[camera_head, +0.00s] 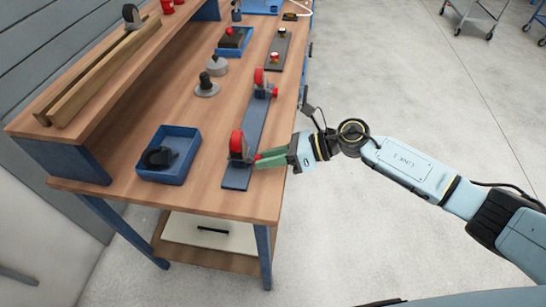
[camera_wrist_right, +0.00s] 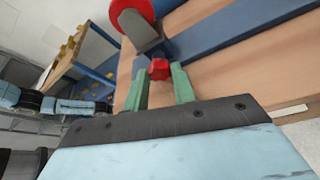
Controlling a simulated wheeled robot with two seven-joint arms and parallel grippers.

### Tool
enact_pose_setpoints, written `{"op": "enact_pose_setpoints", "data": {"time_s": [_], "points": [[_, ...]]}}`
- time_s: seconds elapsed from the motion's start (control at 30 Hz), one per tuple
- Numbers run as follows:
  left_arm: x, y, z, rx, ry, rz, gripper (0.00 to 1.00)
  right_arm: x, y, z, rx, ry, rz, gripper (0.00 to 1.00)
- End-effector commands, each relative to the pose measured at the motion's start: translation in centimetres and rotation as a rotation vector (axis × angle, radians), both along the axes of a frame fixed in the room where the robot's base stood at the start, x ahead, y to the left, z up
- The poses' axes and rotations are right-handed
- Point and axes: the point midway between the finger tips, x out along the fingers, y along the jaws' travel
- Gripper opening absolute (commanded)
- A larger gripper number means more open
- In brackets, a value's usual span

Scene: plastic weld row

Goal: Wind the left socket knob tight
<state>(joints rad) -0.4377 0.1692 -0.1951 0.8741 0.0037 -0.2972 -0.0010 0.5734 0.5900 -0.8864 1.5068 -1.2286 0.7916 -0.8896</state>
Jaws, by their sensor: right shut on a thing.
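My right gripper (camera_head: 262,159) reaches in from the right to the near socket fixture (camera_head: 239,148), at the near end of the blue rail. In the right wrist view, my two green fingers (camera_wrist_right: 160,84) are shut on a small red knob (camera_wrist_right: 159,69), one on each side. A larger red wheel (camera_wrist_right: 132,20) stands on a grey bracket just beyond the knob. In the head view my fingers largely hide the small knob. A second fixture with a red wheel (camera_head: 259,77) stands at the rail's far end. My left gripper is out of view.
The blue rail (camera_head: 257,122) lies along the bench's right edge. A blue tray (camera_head: 184,174) holding a dark object stands to its left. Grey pieces (camera_head: 206,89) stand farther back, before another blue tray (camera_head: 246,47). The floor right of the bench is open.

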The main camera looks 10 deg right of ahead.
Motion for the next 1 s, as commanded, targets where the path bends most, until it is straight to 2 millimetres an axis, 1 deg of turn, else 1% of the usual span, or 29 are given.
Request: {"op": "enact_pose_setpoints", "data": {"time_s": [0.03, 0.37, 0.4, 0.53, 0.83, 0.93, 1.0], "points": [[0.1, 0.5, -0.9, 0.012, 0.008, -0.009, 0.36, 0.5, -0.3, -0.3, 0.003, -0.007, -0.011, 0.03], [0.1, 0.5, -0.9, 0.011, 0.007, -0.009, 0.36, 0.6, -0.3, -0.2, 0.004, -0.007, -0.013, 0.03], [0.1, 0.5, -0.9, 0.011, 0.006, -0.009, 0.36, 0.6, -0.3, -0.2, 0.004, -0.007, -0.013, 0.3], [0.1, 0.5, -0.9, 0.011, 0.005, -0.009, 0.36, 0.4, -0.2, -0.4, 0.003, -0.003, -0.01, 0.47], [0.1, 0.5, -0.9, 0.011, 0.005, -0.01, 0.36, 0.2, -0.2, -0.5, 0.003, 0.0, -0.005, 0.48], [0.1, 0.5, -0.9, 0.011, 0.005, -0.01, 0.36, 0.1, -0.8, -0.4, 0.001, 0.001, -0.006, 0.48], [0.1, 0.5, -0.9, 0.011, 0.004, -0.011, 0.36, -0.1, -1.7, -0.1, 0.002, 0.002, -0.006, 0.48]]}}
